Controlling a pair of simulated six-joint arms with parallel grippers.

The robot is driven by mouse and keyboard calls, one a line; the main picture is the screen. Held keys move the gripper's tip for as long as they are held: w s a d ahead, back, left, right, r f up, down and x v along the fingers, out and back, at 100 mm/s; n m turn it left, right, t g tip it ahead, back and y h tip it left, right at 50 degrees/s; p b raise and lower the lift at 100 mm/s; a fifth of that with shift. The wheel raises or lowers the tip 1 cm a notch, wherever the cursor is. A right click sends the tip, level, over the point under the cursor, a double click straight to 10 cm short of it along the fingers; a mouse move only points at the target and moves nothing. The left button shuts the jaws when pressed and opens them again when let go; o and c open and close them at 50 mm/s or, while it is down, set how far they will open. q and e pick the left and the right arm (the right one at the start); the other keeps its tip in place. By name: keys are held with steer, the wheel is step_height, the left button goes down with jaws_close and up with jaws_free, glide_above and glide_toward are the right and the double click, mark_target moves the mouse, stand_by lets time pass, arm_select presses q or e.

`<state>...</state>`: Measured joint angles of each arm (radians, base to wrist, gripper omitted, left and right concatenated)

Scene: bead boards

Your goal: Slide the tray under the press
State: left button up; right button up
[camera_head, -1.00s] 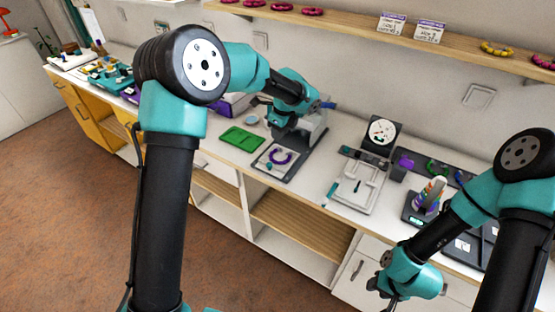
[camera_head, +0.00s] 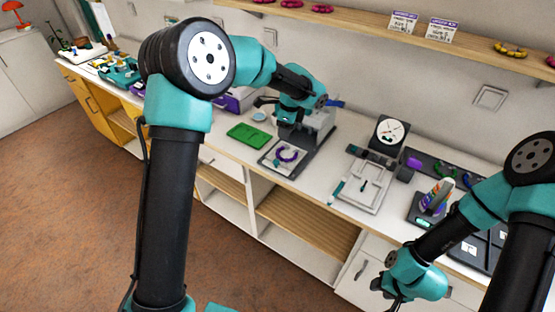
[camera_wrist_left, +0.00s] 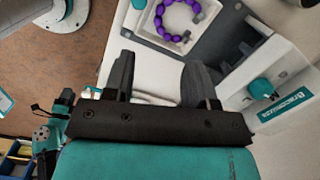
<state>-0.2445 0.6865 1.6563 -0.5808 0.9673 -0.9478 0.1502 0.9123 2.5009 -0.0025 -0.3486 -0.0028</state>
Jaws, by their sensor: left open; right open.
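A small pale tray (camera_head: 270,163) carries a ring of purple beads (camera_head: 287,154) on a dark base in front of the grey press (camera_head: 318,128). In the left wrist view the purple bead ring (camera_wrist_left: 178,36) lies at the top, with grey ends and a gap. The press's teal knob (camera_wrist_left: 262,88) and labelled pale body are at right there. My left gripper (camera_wrist_left: 158,78) is open and empty, its fingers pointing toward the tray's side. In the head view its fingertips are hard to make out near the press. My right gripper (camera_head: 388,292) is open, low in front of the cabinets, away from the tray.
A green mat (camera_head: 248,135) lies left of the tray. A wooden shelf (camera_head: 350,22) runs above. Bare counter shows between tray and board.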

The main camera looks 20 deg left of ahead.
mark_target(276, 161)
arm_select(q)
steer(key=s+a+r+n, duration=0.1)
steer(key=n, duration=0.6)
steer(key=s+r+n+h, duration=0.1)
steer(key=n, duration=0.7)
steer(key=s+a+r+n, duration=0.1)
steer(key=r+n, duration=0.1)
steer(key=n, duration=0.6)
steer(key=shift+a, duration=0.35)
steer(key=shift+f, duration=0.15)
step_height(276, 161, down, 17)
steer(key=shift+f, duration=0.1)
steer(key=shift+c, duration=0.3)
jaws_close()
